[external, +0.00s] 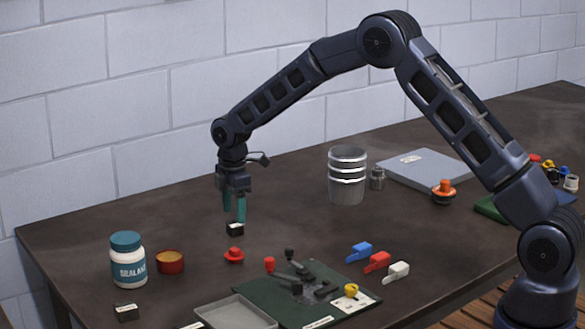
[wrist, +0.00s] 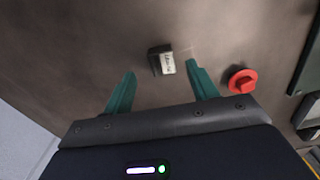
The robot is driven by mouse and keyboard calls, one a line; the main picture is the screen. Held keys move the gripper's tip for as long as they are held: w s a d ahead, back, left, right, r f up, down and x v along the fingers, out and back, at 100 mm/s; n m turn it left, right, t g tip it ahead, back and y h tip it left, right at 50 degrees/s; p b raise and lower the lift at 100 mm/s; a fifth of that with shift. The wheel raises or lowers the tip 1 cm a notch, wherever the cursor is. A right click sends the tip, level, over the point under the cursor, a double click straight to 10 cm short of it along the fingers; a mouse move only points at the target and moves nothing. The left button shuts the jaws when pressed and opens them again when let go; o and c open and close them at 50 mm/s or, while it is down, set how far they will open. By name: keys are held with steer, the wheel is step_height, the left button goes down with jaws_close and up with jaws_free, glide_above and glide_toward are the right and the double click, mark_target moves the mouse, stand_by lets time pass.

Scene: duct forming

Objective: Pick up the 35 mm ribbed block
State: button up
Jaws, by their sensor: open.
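A small black block (external: 235,229) with a white label on top stands on the dark table, just below my gripper (external: 234,216). It also shows in the wrist view (wrist: 155,62), ahead of and between the two teal fingertips. My gripper is open and empty, pointing down, with its fingers apart. A second small black block (external: 126,312) with a pale label lies at the front left of the table. The labels are too small to read, so I cannot tell which block is the 35 mm ribbed one. Ribs are not clear on either.
A red knob (external: 234,256) sits close by, also in the wrist view (wrist: 242,80). A green board (external: 335,312) with levers and a grey tray (external: 238,312) lie in front. A sealant jar (external: 128,262) stands left, a metal cup (external: 347,178) behind right.

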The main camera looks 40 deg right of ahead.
mark_target(235, 224)
step_height(235, 224, down, 4)
steer(key=shift+s+a+f, duration=0.15)
steer(key=shift+c, duration=0.5)
steer(key=c, duration=1.1)
steer(key=shift+o, duration=0.2)
